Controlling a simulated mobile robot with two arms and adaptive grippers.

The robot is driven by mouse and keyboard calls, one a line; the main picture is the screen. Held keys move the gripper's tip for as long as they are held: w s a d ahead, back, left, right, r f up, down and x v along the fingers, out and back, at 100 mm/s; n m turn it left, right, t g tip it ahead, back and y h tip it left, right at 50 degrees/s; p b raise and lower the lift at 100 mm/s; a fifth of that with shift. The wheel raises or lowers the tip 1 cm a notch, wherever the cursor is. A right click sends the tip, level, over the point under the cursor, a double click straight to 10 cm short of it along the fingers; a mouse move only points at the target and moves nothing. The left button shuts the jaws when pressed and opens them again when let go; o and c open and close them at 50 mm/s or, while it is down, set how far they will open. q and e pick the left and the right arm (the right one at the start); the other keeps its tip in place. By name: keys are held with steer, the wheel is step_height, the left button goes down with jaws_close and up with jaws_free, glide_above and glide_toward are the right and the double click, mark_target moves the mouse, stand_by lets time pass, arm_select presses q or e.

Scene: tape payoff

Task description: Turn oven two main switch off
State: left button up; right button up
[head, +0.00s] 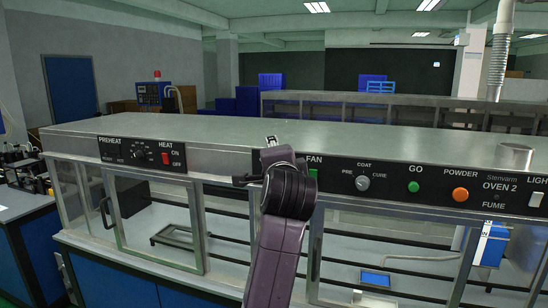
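The long steel oven (360,138) carries a black control panel on its front, marked OVEN 2 at the right end. The panel shows a green fan button (313,174), a coat selector knob (362,183), a green GO button (413,187), an orange powder button (460,194) and a white light switch (536,199). I see no switch marked main; my arm hides the panel's left end beside FAN. One arm, apparently my left, rises from the bottom to that hidden part. Its wrist covers most of the gripper, and its fingers cannot be made out. My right gripper is not in view.
A separate preheat panel (142,153) to the left has a knob and a red heat switch (166,158). Framed glass windows line the oven's front below the panels. A short round cap (515,155) stands on the oven top at right; most of the top is clear.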

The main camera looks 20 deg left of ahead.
arm_select(q)
steer(key=shift+s+d+f+p, duration=0.2)
steer(key=shift+s+f, duration=0.05)
steer(key=shift+s, duration=0.2)
steer(key=shift+s+d+f+p, duration=0.15)
steer(key=shift+s+f, duration=0.05)
steer(key=shift+s, duration=0.2)
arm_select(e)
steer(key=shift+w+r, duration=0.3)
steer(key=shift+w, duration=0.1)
